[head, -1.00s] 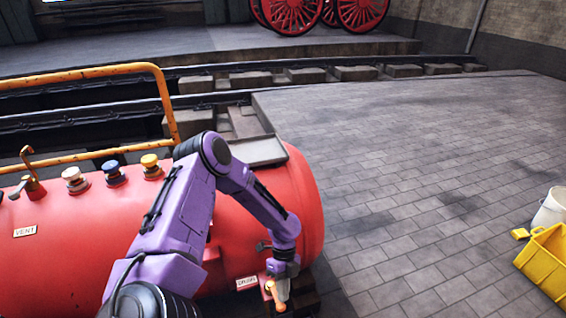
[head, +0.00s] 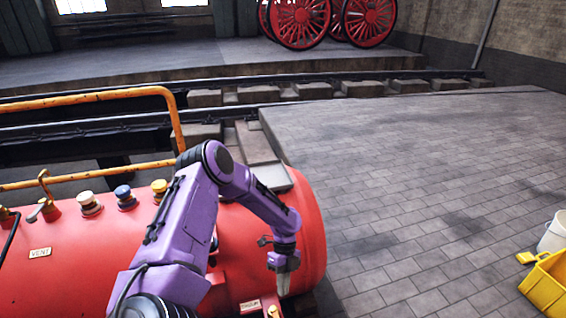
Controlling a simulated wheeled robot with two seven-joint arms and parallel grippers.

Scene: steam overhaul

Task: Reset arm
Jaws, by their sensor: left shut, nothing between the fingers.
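My left arm is purple and reaches over a red cylindrical tank. My left gripper (head: 283,290) points down in front of the right end of the red tank (head: 255,240). It is shut and empty, just above and to the right of the orange drain handle (head: 270,303), apart from it as far as I can see. A drain label (head: 250,308) sits beside the handle, near the bottom edge of the picture. My right gripper is not in view.
On the tank are a vent label (head: 40,253), a white knob (head: 89,203), a blue knob (head: 124,197) and a yellow knob (head: 160,190). An orange rail (head: 178,120) stands behind. A yellow bin (head: 548,285) and white bucket (head: 553,232) are at right. Paved floor (head: 430,190) is clear.

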